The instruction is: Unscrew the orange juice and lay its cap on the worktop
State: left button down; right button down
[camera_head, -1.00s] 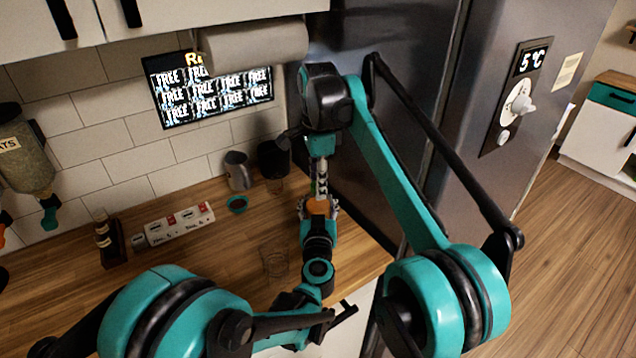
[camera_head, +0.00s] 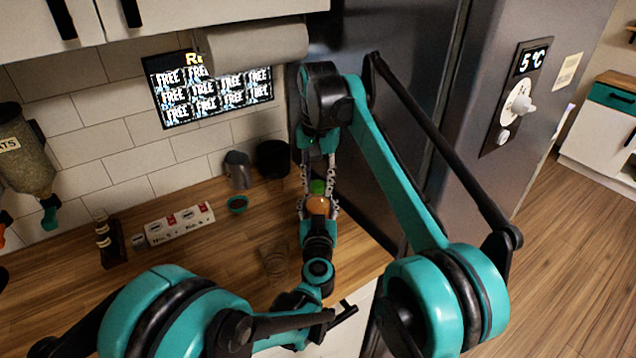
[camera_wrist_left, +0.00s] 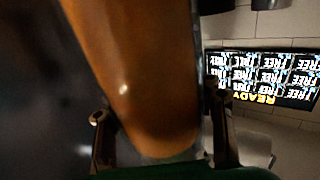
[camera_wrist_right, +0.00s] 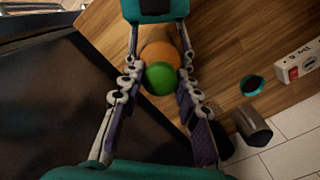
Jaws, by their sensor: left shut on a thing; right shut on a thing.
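The orange juice (camera_head: 317,206) is a small orange bottle held up over the right end of the worktop. Its green cap (camera_head: 317,187) is on its top, and shows in the right wrist view (camera_wrist_right: 160,78). My left gripper (camera_head: 318,219) is shut on the bottle's body from the near side; the orange bottle fills much of the left wrist view (camera_wrist_left: 140,75). My right gripper (camera_head: 317,178) reaches from above, its fingers on both sides of the cap. It is shut on the cap, but the contact points are hard to make out. The worktop (camera_head: 215,250) is wooden.
A clear glass (camera_head: 275,262) stands left of my left gripper. A grey cup (camera_head: 237,170), a black container (camera_head: 272,158) and a small teal round piece (camera_head: 237,204) are behind. A white switch strip (camera_head: 175,225) lies left. The dark fridge (camera_head: 400,60) stands close on the right.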

dwell(0.6)
jog(key=c, duration=1.1)
grip_release()
notch_tip(320, 180, up, 4)
jog(key=shift+r, duration=0.3)
jog(key=shift+c, duration=0.5)
notch_tip(320, 180, up, 2)
jog(key=shift+w+r+m, duration=0.1)
jog(key=shift+r+m, duration=0.1)
jog(key=shift+m, duration=0.8)
jog(key=shift+r+m, duration=0.4)
jog(key=shift+m, duration=0.2)
jog(key=shift+f, duration=3.9)
